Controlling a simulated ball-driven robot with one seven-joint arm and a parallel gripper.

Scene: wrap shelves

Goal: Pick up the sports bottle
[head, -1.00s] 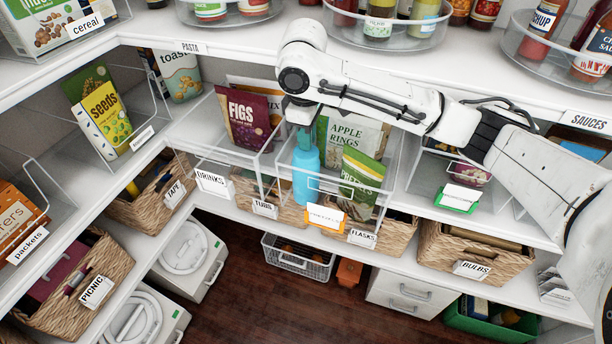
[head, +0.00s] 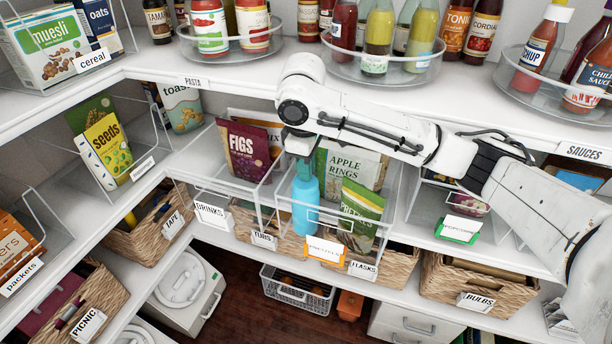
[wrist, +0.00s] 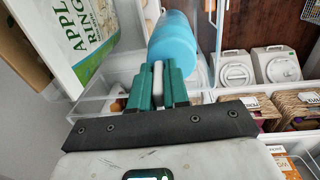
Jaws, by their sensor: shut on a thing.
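The sports bottle (head: 305,205) is light blue and stands roughly upright in the head view, in a clear bin on the middle shelf. My gripper (head: 304,166) is above it, with its green fingers at the bottle's top. In the wrist view the green fingers (wrist: 158,88) are shut on a narrow pale part, with the blue bottle body (wrist: 174,42) just beyond. The bottle's base is partly behind the clear bin wall, and I cannot tell whether it touches the bin floor.
An apple rings pouch (head: 352,165) and a green pouch (head: 360,212) stand close right of the bottle. A figs pouch (head: 246,150) is left, in another clear bin. The upper shelf (head: 230,85) runs close above my arm. Baskets (head: 475,285) sit below.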

